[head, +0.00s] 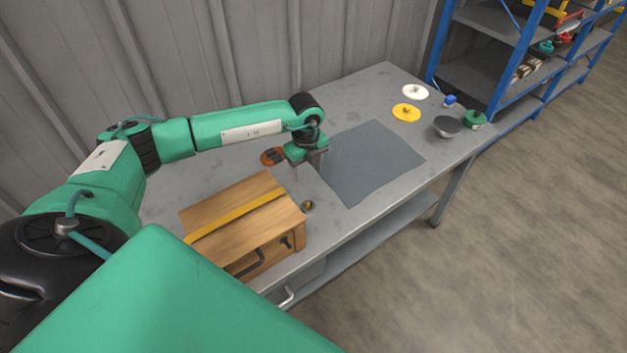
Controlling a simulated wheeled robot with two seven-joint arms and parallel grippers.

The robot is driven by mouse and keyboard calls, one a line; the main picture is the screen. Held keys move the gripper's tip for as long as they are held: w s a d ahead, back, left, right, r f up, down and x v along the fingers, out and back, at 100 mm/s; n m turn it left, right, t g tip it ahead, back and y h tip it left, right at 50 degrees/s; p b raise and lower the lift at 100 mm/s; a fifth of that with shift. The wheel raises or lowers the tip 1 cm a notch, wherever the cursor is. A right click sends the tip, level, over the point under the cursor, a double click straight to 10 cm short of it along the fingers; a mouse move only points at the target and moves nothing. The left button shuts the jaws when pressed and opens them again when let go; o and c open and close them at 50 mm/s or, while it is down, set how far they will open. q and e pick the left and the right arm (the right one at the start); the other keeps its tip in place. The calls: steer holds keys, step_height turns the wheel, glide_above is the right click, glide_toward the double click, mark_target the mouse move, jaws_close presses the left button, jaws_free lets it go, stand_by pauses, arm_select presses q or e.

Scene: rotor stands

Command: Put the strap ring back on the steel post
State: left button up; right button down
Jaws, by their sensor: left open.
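My left gripper (309,167) is open, pointing down over the grey table, behind and above the right end of a wooden drawer box. No object shows between its fingers. A flat yellow strap (238,214) lies across the top of the wooden box (222,203). A small dark round piece with a brassy centre (307,205) sits on the table just right of the box, below the gripper in the picture. I cannot tell whether it is a ring or a post base. No steel post can be made out clearly. My right gripper is not in view.
A reddish-brown object (272,156) lies left of the gripper. A dark mat (372,162) covers the table's middle. Yellow (406,113) and white (415,92) discs, a grey bowl (447,127), a blue block (450,100) and a green object (475,119) stand at the far end.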

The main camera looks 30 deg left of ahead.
arm_select(q)
steer(key=b, duration=0.5)
glide_above(308, 203)
step_height(308, 203, down, 5)
steer(key=shift+f+b, duration=0.8)
steer(key=shift+f, duration=0.4)
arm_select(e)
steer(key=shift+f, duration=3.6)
arm_select(q)
step_height(308, 203, down, 7)
steer(key=b, duration=0.4)
steer(key=shift+b, duration=0.35)
steer(key=shift+f+b, duration=0.45)
steer(key=shift+f, duration=0.4)
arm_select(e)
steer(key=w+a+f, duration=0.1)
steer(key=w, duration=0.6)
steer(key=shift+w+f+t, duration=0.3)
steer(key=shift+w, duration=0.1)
arm_select(q)
steer(key=c, duration=0.9)
